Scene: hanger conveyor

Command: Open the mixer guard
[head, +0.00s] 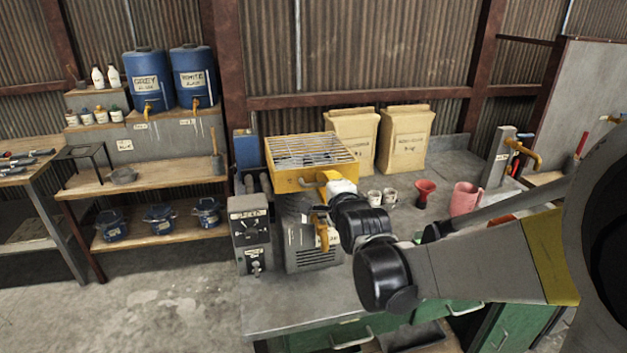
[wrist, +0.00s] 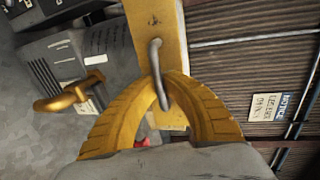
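The mixer guard (head: 312,152) is a yellow frame with a metal grille on top of the grey mixer (head: 313,250). It looks lowered and nearly level in the head view. Its yellow front bar (wrist: 155,30) shows in the wrist view, with a grey loop handle (wrist: 156,58) on it. My gripper (wrist: 165,78) has its two curved yellow fingers drawn together on this handle, one at each side. In the head view my gripper (head: 328,180) is at the guard's front right corner, and my wrist hides part of the mixer.
A grey control box (head: 250,232) stands left of the mixer. A yellow tap (wrist: 75,95) is at its front. Paper sacks (head: 405,138) stand behind, and cups (head: 382,197), a red funnel (head: 425,192) and a pink jug (head: 464,198) stand to the right.

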